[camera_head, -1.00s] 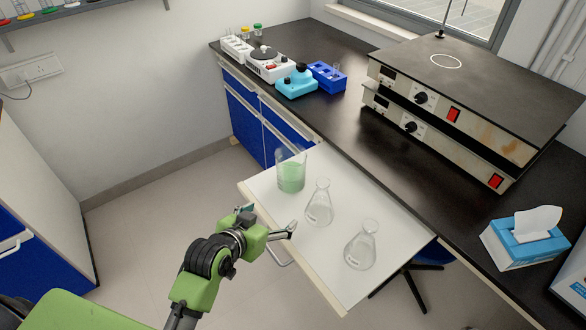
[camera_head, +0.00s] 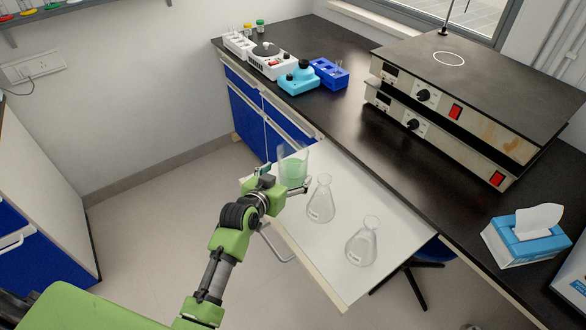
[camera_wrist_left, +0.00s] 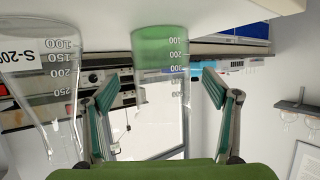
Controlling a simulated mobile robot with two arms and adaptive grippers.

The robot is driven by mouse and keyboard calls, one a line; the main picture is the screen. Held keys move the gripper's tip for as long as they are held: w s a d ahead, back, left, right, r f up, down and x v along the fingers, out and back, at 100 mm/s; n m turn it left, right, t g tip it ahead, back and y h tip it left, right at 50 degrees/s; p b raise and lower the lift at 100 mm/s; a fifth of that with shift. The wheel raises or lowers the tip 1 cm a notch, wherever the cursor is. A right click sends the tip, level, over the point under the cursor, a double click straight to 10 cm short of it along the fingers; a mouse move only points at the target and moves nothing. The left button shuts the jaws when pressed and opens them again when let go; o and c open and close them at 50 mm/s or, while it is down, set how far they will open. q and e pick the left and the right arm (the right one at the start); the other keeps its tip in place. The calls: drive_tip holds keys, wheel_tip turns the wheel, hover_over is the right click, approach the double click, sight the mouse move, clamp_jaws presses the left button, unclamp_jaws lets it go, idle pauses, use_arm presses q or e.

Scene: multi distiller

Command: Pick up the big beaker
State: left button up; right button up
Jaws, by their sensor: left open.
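The big beaker (camera_head: 293,160) is clear glass with green liquid in its lower part. It stands upright on the white pull-out shelf (camera_head: 335,262), near its far left corner. My left gripper (camera_head: 284,180) is open, right at the near side of the beaker, and covers part of its base. In the left wrist view, which is upside down, the beaker (camera_wrist_left: 160,55) shows between the two spread fingers (camera_wrist_left: 160,100). I cannot tell if either finger touches the glass. My right gripper is not in view.
A conical flask (camera_head: 320,203) stands close to the right of my left gripper; it also shows in the wrist view (camera_wrist_left: 45,80). Another flask (camera_head: 362,243) stands nearer on the shelf. The black bench (camera_head: 340,125) behind carries a blue rack (camera_head: 330,75), stacked devices (camera_head: 430,100) and a tissue box (camera_head: 525,240).

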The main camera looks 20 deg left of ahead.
use_arm(q)
drive_tip(key=shift+x, duration=2.55)
drive_tip(key=shift+a+f, duration=0.1)
drive_tip(key=c, duration=1.5)
drive_tip(key=shift+c, duration=0.7)
